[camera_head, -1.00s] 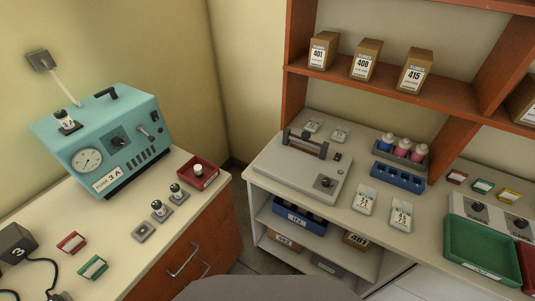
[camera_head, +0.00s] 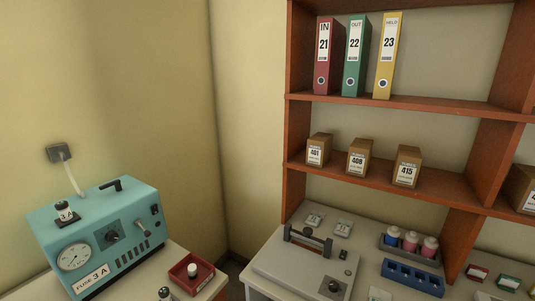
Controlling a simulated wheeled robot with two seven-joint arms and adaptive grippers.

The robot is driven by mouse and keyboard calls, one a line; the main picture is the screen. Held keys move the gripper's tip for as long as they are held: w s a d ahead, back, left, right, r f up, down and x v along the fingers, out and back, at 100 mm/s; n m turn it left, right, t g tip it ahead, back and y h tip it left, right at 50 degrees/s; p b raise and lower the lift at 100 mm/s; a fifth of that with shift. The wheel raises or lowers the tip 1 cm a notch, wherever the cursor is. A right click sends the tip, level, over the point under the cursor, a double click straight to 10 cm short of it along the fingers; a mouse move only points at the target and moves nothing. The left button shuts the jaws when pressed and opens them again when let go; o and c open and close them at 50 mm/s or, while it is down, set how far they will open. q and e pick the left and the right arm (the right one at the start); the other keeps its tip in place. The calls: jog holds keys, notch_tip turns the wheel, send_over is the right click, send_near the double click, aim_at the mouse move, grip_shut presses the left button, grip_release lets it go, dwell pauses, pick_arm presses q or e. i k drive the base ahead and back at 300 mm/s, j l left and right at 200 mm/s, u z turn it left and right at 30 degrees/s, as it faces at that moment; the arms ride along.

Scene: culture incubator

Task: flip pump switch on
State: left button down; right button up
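A teal pump box (camera_head: 105,235) stands on the left bench. Its front has a round gauge (camera_head: 74,256), a dark square knob plate (camera_head: 112,236), a metal outlet or lever (camera_head: 143,226) and a small dark switch (camera_head: 155,210) near the upper right edge. I cannot tell which position the switch is in. A label reading "FUSE 3A" sits low on the front. A black handle and a small labelled vial-like piece are on top. A cord runs up to a wall socket (camera_head: 61,152). Neither gripper is in view.
A red tray (camera_head: 189,279) with a white-capped piece sits right of the pump. A flat grey device (camera_head: 300,265) with a handle, a bottle rack (camera_head: 409,248) and a blue rack (camera_head: 412,278) stand on the right counter. Shelves above hold boxes and binders. A gap separates the benches.

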aim_at(155, 209)
jog(key=u, duration=1.35)
